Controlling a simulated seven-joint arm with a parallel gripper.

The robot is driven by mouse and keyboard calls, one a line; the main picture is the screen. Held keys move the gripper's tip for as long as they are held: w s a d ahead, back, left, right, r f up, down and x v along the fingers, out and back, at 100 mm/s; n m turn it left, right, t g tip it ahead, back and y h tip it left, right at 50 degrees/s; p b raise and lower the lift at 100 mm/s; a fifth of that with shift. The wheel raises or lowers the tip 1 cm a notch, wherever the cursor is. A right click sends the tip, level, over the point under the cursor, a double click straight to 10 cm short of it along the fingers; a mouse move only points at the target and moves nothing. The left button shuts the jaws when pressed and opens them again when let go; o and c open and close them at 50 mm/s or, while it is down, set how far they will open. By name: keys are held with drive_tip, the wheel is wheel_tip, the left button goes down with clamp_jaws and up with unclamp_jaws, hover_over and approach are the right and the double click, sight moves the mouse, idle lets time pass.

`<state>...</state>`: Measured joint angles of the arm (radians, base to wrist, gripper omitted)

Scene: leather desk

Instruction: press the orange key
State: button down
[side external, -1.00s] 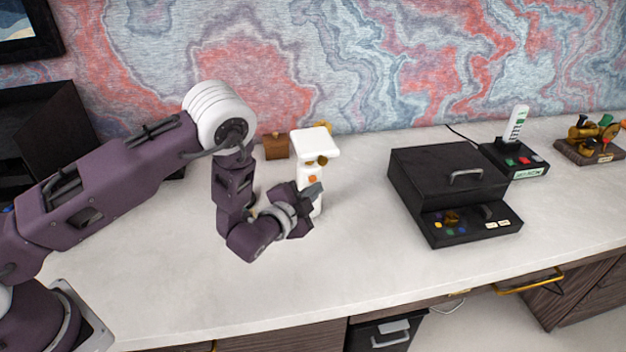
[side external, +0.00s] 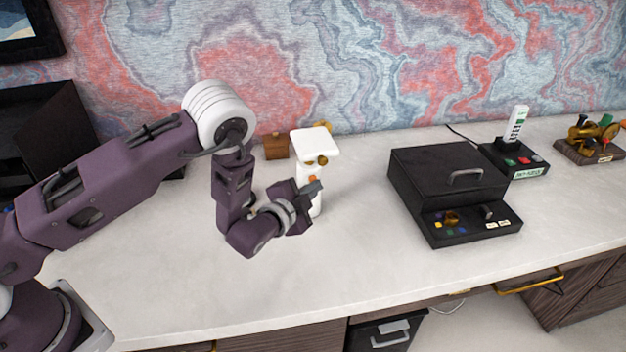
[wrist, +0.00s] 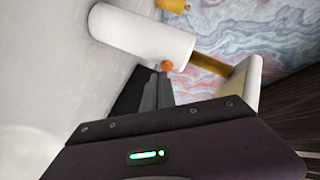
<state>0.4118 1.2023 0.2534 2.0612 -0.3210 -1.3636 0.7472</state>
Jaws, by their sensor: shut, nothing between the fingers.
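The orange key (side external: 313,178) is a small round button on the front of a white upright device (side external: 315,143) with a flat top and brass knobs. My gripper (side external: 315,189) is shut and empty, close in front of the device and just below the key, partly covering it. In the wrist view the orange key (wrist: 167,65) sits right by the tips of my gripper (wrist: 160,76), beside the white body (wrist: 140,30). I cannot tell whether the tips touch the key.
A black box (side external: 450,170) with a handle and a panel of small coloured keys stands to the right. A black phone-like unit (side external: 515,160) with a white upright piece and a brass device on a wooden base (side external: 590,150) are farther right. A small wooden box (side external: 276,146) stands behind. The front desktop is clear.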

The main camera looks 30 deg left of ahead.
drive_tip(key=shift+w+a, duration=0.4)
drive_tip(key=shift+a, duration=0.1)
idle(0.6)
drive_tip(key=shift+d, duration=0.15)
idle(0.3)
drive_tip(key=shift+s+d, duration=0.7)
drive_tip(key=s+d, duration=0.1)
drive_tip(key=d, duration=0.1)
drive_tip(key=s+d, duration=0.1)
drive_tip(key=s, duration=0.1)
drive_tip(key=shift+s+d, duration=0.15)
drive_tip(key=shift+d, duration=0.2)
drive_tip(key=shift+r, duration=0.1)
